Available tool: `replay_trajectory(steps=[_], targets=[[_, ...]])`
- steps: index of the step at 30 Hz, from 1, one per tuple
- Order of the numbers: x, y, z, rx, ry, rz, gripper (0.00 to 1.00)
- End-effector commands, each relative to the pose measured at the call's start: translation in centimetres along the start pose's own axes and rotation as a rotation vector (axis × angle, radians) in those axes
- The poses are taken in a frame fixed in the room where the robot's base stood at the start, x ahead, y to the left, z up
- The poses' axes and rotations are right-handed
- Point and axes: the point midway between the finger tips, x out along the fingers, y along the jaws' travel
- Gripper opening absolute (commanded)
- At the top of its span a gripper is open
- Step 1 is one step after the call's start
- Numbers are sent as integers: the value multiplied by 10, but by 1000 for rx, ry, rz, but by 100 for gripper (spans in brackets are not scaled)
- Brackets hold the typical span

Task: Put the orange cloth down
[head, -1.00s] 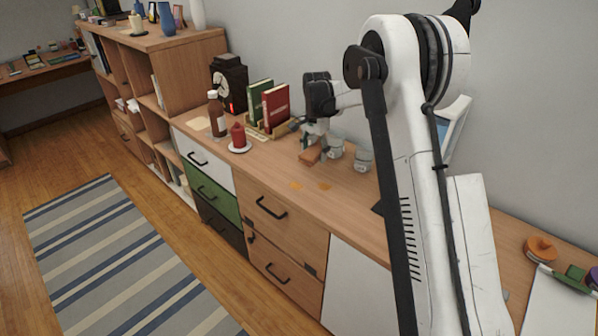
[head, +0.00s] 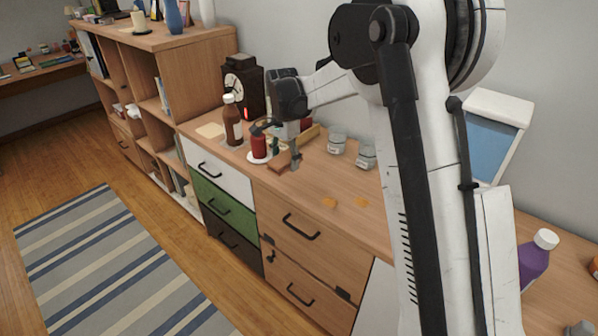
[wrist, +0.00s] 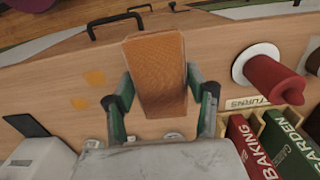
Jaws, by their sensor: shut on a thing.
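The orange cloth (wrist: 157,68) is a folded brown-orange block between the two fingers of my gripper (wrist: 162,98) in the wrist view. The fingers are shut on its sides. In the head view the cloth (head: 279,161) shows at my gripper (head: 293,160), over the cabinet top (head: 310,172) near its front edge, just right of the red candle (head: 259,145). I cannot tell whether the cloth touches the surface.
Two orange patches (head: 345,203) mark the top to the right. Two small jars (head: 352,150) stand behind. A brown bottle (head: 232,122) and dark clock (head: 243,84) stand left. In the wrist view, upright books (wrist: 285,145) and the red candle (wrist: 272,75) are at right.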

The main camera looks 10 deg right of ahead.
Motion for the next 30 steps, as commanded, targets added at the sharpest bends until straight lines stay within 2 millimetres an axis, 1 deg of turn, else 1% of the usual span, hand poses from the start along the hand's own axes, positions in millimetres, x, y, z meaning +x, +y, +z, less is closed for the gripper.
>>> replay_trajectory(steps=[1, 6, 9, 12, 17, 19, 24, 26, 30], targets=[[8, 0, -11, 2, 0, 0, 21], [28, -1, -44, 2, 0, 0, 21], [37, -1, -60, 1, 0, 0, 21], [43, -2, -70, 0, 0, 0, 21], [48, -2, -75, 0, 0, 0, 21], [53, -2, -75, -1, 0, 0, 21], [77, -2, -75, -1, 0, 0, 21], [83, -2, -75, -1, 0, 0, 21], [86, -2, -75, -1, 0, 0, 21]])
